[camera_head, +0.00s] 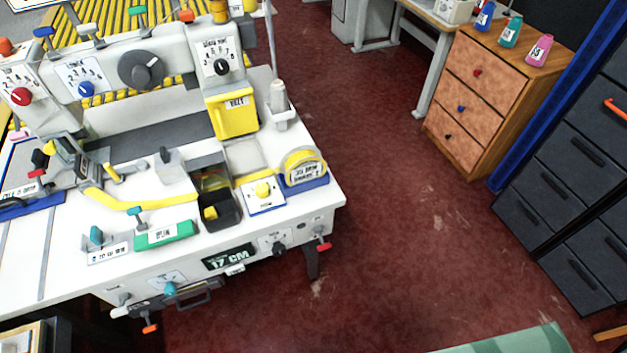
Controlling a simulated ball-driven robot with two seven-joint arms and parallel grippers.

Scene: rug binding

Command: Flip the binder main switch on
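The binder (110,135) is a white sewing-type machine on a white table at the left. I cannot tell which control is its main switch, as most labels are too small to read. The table's front panel has a black knob (279,248) on a white plate, a teal knob (170,289) and a red-handled lever (323,246). A yellow button (263,189) sits on a white plate on the tabletop. The upper body carries a large grey dial (141,70), a blue knob (86,89) and a black knob (222,66). Neither gripper shows.
A wooden drawer cabinet (486,100) with several bottles on top stands at the upper right. Dark drawer units (570,200) line the right edge. A green surface (515,341) shows at the bottom. The dark red floor (400,240) between is clear.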

